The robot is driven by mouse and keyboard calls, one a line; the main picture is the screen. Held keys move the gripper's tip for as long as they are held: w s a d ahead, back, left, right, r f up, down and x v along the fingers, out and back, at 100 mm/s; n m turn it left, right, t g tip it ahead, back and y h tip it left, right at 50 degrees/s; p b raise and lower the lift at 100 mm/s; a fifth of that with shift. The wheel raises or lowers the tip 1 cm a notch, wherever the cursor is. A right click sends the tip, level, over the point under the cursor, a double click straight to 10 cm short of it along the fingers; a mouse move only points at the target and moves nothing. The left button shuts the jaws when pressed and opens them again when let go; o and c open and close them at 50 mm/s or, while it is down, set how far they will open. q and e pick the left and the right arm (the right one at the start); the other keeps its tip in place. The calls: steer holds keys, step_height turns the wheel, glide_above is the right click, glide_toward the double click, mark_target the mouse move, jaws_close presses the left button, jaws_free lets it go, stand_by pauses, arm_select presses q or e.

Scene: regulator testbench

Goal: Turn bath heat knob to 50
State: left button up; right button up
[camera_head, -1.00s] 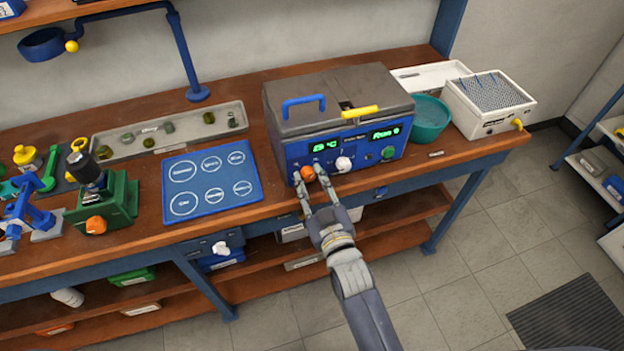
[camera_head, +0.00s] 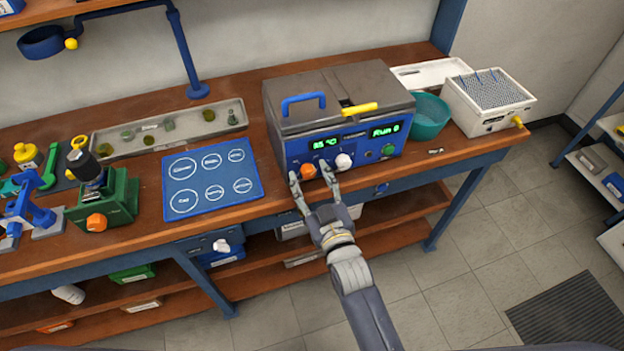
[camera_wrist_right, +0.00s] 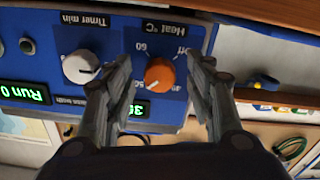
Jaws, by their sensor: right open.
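The bath (camera_head: 340,145) is a blue box with a grey lid on the bench. Its orange heat knob (camera_head: 308,171) is on the front panel and also shows, upside down, in the right wrist view (camera_wrist_right: 160,73). A small pale mark on the knob seems to point towards the 50 label (camera_wrist_right: 140,84), but it is small. The green temperature display (camera_head: 325,142) seems to read 35 °C. My right gripper (camera_head: 309,175) is open, its fingers on either side of the knob with gaps, also in the wrist view (camera_wrist_right: 163,65). My left gripper is out of view.
The white timer knob (camera_head: 344,162) is close to the right of the heat knob, near one finger. A green button (camera_head: 388,150) is further right. A blue mat (camera_head: 212,184) lies left of the bath, and a teal bowl (camera_head: 428,117) stands right of it.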

steer(key=v, duration=1.2)
stand_by(0.3)
